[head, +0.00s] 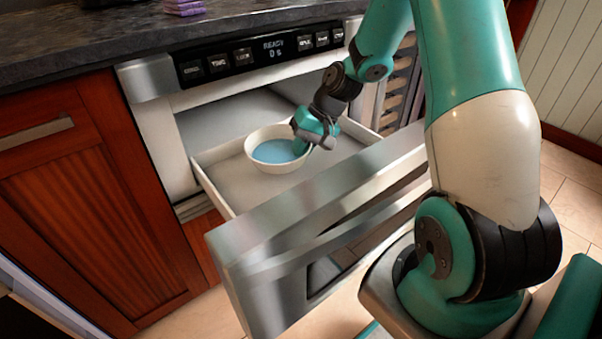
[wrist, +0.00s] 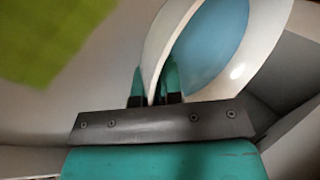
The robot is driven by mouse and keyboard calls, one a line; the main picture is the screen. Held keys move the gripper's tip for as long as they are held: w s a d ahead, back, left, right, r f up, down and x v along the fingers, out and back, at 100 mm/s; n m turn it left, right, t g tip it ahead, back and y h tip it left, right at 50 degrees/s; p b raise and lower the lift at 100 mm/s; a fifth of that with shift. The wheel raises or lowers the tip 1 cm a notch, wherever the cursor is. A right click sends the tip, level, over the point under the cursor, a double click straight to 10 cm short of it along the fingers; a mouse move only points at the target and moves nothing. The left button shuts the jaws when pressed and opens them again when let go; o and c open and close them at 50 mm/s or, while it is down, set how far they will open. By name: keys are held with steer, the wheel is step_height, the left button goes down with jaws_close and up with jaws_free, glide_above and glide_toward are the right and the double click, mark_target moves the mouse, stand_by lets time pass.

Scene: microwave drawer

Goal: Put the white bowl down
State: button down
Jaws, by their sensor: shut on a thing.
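The white bowl (head: 268,133) is in the open microwave drawer (head: 232,187) in the head view, with light blue contents inside. It looks level and low over the drawer floor; I cannot tell whether it touches it. My gripper (head: 303,143) is at the bowl's right rim. In the wrist view, my gripper's teal fingers (wrist: 154,88) are shut on the bowl's rim, one on each side of the wall. The bowl (wrist: 258,45) and its blue contents fill the upper right there. The bowl's underside is hidden.
The drawer's steel front panel (head: 270,240) stands toward the camera. The control panel (head: 262,52) reads READY above the opening. A dark countertop (head: 120,32) holds purple items (head: 184,7). A blurred green patch (wrist: 50,35) covers the wrist view's upper left. Drawer floor is free around the bowl.

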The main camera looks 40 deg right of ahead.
mark_target(293, 178)
step_height(293, 178, down, 5)
steer(key=shift+r+b, duration=0.1)
steer(key=shift+b, duration=0.6)
steer(key=c, duration=1.3)
jaws_free()
steer(key=p+v, duration=0.4)
steer(key=v, duration=0.8)
